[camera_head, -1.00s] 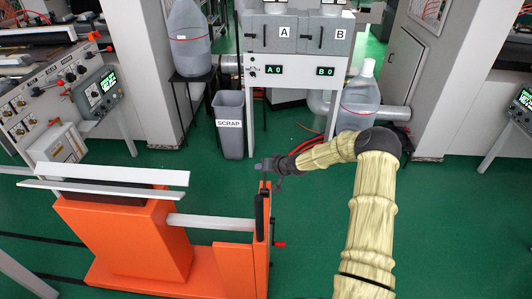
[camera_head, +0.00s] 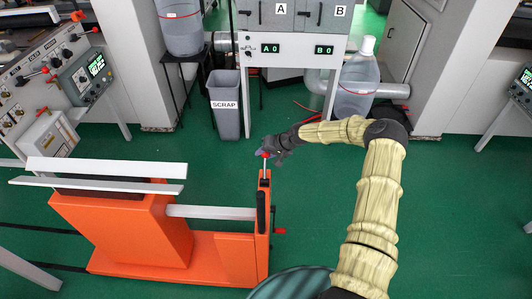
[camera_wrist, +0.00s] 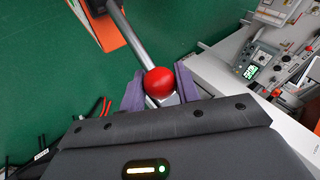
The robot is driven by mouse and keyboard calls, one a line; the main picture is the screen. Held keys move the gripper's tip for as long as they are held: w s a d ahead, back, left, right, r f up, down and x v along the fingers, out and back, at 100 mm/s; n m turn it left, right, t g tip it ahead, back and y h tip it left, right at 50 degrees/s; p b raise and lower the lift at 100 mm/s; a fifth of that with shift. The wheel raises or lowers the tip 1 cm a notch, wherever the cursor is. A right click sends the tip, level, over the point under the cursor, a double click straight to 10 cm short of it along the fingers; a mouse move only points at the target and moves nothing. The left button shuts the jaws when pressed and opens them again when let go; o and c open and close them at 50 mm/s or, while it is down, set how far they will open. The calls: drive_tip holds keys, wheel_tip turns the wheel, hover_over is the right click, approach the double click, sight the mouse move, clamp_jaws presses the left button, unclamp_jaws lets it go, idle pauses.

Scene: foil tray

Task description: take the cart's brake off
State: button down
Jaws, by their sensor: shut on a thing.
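The orange cart (camera_head: 150,235) stands at the lower left in the head view. A thin brake lever (camera_head: 265,170) with a red ball knob rises roughly upright from the top of the cart's right-hand post (camera_head: 262,225). My gripper (camera_head: 268,154) is at the top of this lever. In the wrist view, the red knob (camera_wrist: 160,81) sits between the purple fingers of my gripper (camera_wrist: 160,92), which is shut on the lever just by the knob. The metal rod (camera_wrist: 128,35) runs from the knob to the upper left, toward the orange cart (camera_wrist: 102,28).
A red-tipped handle (camera_head: 279,231) sticks out of the post's right side. Pale long plates (camera_head: 105,168) top the cart. Behind are a grey scrap bin (camera_head: 225,115), a cabinet marked A and B (camera_head: 290,50) and a large bottle (camera_head: 357,85). Green floor is clear right of the cart.

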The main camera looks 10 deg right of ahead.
drive_tip(key=c, duration=1.1)
unclamp_jaws()
drive_tip(key=shift+w+f, duration=0.1)
drive_tip(key=shift+w, duration=0.05)
drive_tip(key=shift+o, duration=0.2)
drive_tip(key=shift+d, duration=0.1)
drive_tip(key=b+v, duration=0.2)
drive_tip(key=v, duration=1.5)
drive_tip(key=shift+s, duration=0.2)
